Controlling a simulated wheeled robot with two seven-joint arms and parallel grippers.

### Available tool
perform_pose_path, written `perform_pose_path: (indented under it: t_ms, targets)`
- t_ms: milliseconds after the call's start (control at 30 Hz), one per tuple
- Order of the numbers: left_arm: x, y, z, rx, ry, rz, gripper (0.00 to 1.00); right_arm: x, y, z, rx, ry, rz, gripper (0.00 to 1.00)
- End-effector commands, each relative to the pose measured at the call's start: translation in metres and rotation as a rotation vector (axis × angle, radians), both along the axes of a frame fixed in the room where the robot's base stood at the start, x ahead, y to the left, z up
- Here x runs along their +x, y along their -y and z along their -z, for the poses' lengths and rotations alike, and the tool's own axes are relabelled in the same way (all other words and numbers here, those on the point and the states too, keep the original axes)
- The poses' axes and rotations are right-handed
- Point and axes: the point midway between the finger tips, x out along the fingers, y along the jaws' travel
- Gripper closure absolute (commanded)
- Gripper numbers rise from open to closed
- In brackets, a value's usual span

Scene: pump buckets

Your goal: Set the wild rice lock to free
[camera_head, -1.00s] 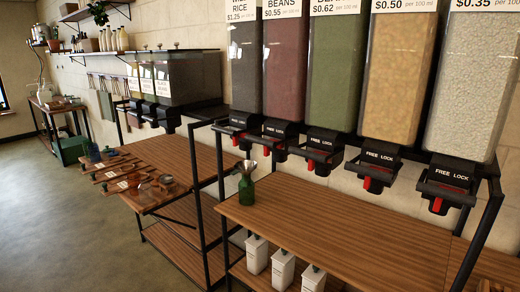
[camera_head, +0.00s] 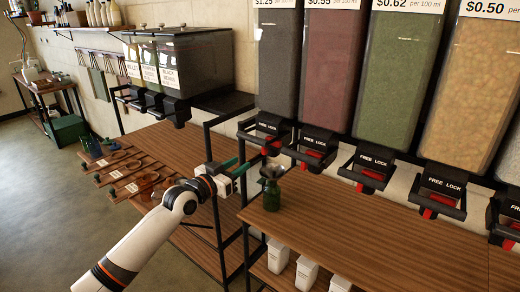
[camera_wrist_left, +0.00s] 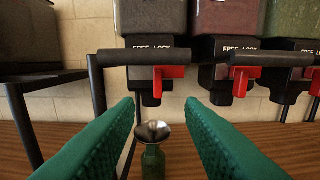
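The wild rice dispenser is the leftmost of the large bins in the head view, with dark grey contents (camera_head: 278,65); the top of its label is cut off. Its black lock housing marked FREE LOCK (camera_head: 262,127) hangs below, and its red lever (camera_wrist_left: 168,72) shows in the wrist view, near the word LOCK. My left gripper (camera_head: 243,170) is in front of and below this housing. In the wrist view its green fingers (camera_wrist_left: 160,108) are open and empty, apart from the lever. My right gripper is not in view.
A green bottle (camera_head: 272,195) with a metal funnel (camera_wrist_left: 152,131) stands on the wooden shelf below the lock, close to the gripper. More dispensers with FREE LOCK housings (camera_head: 373,162) stand to the right. Black frame posts (camera_head: 218,215) stand near my arm. Small bins (camera_head: 150,70) are left.

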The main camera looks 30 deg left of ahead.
Motion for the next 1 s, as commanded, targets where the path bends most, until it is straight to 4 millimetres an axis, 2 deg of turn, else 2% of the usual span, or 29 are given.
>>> perform_pose_path:
  t_ms: [267,500,700,1000]
  targets:
    - [0.049,0.004,-0.004,-0.002,0.002,-0.001,0.65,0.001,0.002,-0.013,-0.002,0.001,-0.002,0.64]
    - [0.087,0.007,-0.001,-0.001,0.000,-0.001,0.65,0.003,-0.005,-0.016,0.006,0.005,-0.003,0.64]
    - [0.103,0.008,0.000,-0.001,0.000,-0.001,0.65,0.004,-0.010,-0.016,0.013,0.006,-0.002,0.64]
    - [0.106,0.009,0.001,0.000,-0.002,0.000,0.65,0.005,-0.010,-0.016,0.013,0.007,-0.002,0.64]
